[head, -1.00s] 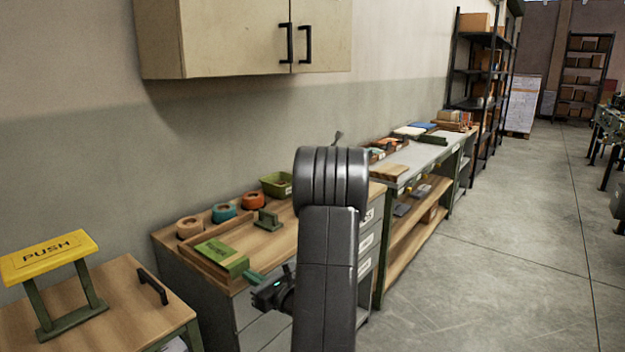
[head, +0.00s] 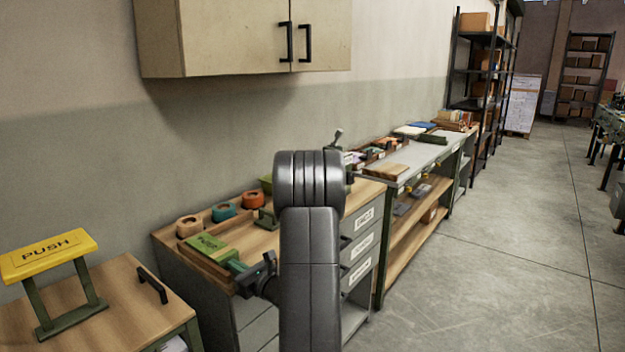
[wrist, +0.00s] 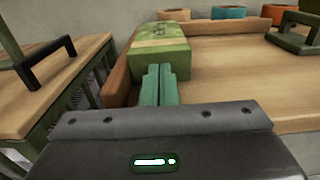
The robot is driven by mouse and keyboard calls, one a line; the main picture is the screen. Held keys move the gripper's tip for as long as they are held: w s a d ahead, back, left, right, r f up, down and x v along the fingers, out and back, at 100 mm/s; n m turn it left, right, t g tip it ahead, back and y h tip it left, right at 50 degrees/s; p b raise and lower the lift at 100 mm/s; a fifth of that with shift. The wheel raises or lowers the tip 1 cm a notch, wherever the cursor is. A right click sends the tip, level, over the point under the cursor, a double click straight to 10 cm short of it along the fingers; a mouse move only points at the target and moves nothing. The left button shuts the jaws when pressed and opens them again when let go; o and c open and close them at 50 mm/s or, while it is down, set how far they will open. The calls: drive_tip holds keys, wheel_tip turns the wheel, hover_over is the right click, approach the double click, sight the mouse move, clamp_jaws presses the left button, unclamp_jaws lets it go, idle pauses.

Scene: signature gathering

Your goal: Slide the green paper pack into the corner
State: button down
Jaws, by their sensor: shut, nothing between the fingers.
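The green paper pack (head: 208,246) lies on the wooden top of the drawer cabinet, inside the low wooden border at its left end. It also shows in the wrist view (wrist: 160,45), straight ahead of the fingers. My gripper (head: 236,267) is shut and empty, with its green fingers side by side. In the wrist view the fingertips (wrist: 159,70) are at the near face of the pack; they look in contact or very close. The corner formed by the wooden border (wrist: 118,85) is partly hidden behind the pack.
Tape rolls (head: 224,211) stand along the back border. A green tape dispenser (wrist: 296,32) sits to the right on the bare wooden top (wrist: 225,75). A yellow PUSH sign stand (head: 50,255) is on the neighbouring cabinet at left. A wall cupboard (head: 240,38) hangs above.

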idle(0.6)
drive_tip(key=shift+w+a, duration=0.3)
drive_tip(key=shift+a, duration=0.05)
drive_tip(key=b+v, duration=0.1)
drive_tip(key=v, duration=0.8)
drive_tip(key=shift+b, duration=0.35)
drive_tip(key=shift+s+d, duration=0.1)
drive_tip(key=p+x, duration=0.1)
drive_tip(key=x, duration=0.8)
drive_tip(key=shift+p, duration=0.3)
